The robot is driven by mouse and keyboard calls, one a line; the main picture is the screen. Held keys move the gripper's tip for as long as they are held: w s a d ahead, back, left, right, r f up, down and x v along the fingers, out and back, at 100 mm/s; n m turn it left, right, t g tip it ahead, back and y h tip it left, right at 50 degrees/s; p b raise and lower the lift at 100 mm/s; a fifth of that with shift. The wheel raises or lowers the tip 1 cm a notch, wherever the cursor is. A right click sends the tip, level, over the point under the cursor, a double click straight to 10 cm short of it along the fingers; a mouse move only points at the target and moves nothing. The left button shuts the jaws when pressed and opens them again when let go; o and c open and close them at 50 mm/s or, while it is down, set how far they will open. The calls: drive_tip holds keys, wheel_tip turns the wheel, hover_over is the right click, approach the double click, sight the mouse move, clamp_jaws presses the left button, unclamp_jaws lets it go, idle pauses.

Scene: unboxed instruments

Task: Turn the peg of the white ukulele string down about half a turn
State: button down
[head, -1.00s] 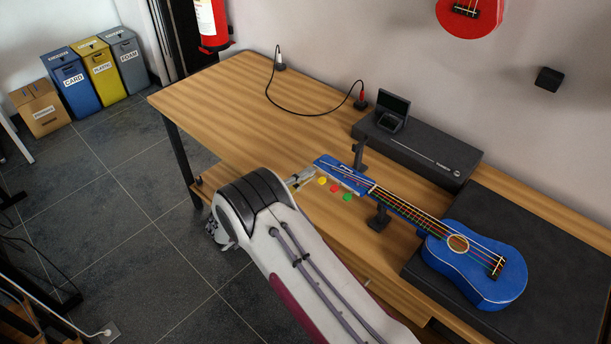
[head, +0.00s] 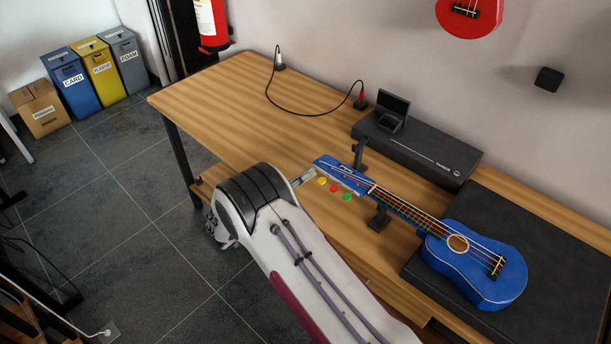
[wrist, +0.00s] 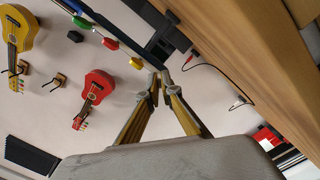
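The blue ukulele (head: 478,262) lies on the bench, with its headstock (head: 338,172) raised at the left end of the neck. Yellow (head: 322,181), red (head: 334,188) and green (head: 347,197) pegs stick out from its near side; they also show in the wrist view, with the yellow peg (wrist: 136,62) closest to my fingers. My gripper (wrist: 160,82) is at the end of this row, where the fourth, white peg would sit. Its fingertips are close together and appear shut on that peg. The peg itself is hidden by the fingertips.
A neck support (head: 379,219) stands under the ukulele. A long black case (head: 425,150) and a small dark device (head: 393,112) are behind it. A cable (head: 300,113) lies at the back. The left bench top is clear.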

drive_tip(key=m+t, duration=0.1)
drive_tip(key=m, duration=1.2)
drive_tip(key=m+t+y, duration=0.1)
drive_tip(key=m, duration=1.2)
drive_tip(key=shift+s+d+m, duration=0.1)
drive_tip(key=shift+m, duration=0.2)
idle(0.3)
idle(0.5)
drive_tip(key=c, duration=2.3)
unclamp_jaws()
drive_tip(key=shift+v, duration=6)
